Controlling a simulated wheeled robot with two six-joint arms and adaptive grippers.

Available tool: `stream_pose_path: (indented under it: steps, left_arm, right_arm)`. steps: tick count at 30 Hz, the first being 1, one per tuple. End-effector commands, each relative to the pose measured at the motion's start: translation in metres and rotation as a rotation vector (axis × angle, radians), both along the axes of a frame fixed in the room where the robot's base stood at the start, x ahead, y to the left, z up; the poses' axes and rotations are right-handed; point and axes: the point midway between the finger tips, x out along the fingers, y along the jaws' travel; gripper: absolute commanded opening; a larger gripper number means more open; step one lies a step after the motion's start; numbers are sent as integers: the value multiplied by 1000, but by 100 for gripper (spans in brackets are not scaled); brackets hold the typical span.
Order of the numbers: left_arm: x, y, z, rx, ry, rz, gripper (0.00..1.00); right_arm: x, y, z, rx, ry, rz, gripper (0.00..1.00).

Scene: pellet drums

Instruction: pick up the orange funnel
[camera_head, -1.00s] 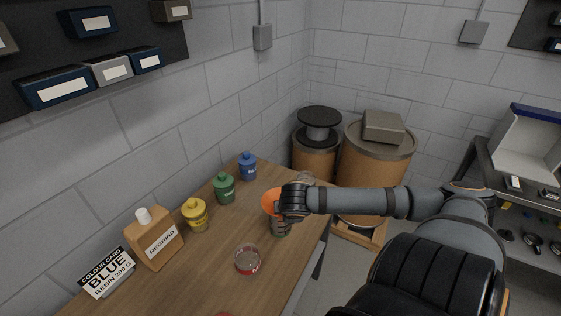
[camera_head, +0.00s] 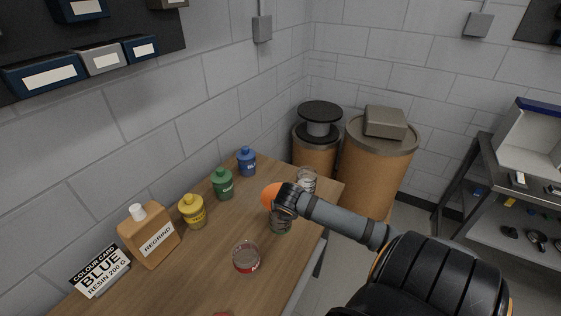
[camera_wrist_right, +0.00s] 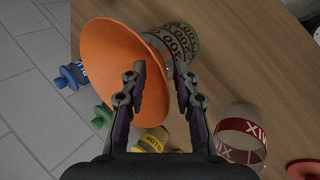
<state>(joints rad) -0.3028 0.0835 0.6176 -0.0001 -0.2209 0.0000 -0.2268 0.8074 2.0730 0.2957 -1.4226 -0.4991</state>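The orange funnel (camera_head: 269,195) is at the right part of the wooden table, partly hidden by my right gripper (camera_head: 277,198) in the head view. In the right wrist view the funnel (camera_wrist_right: 112,60) shows its wide mouth, beside a clear jar with number marks (camera_wrist_right: 178,42). My left gripper is not in view.
A red-marked clear cup (camera_head: 246,257) stands in front. Yellow (camera_head: 193,212), green (camera_head: 223,185) and blue (camera_head: 247,162) bottles line the wall side, with a regrind bottle (camera_head: 150,237). Drums (camera_head: 375,165) stand beyond.

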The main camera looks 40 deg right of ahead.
Motion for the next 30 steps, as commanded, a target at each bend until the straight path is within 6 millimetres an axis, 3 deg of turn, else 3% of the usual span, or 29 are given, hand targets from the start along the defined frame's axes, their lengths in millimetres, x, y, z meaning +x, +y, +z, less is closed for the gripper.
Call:
stream_pose_path:
  steps: [2,8,22,26,30]
  left_arm:
    - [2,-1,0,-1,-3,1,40]
    - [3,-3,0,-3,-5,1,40]
    - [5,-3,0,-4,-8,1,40]
    - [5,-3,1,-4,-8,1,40]
    - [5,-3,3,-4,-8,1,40]
  right_arm:
    - [0,0,0,0,0,0,27]
    - [0,0,0,0,0,0,0]
    - [0,0,2,-1,0,1,0]
    - [1,-1,16,-4,-3,3,0]
    - [1,-2,43,-9,-4,5,0]
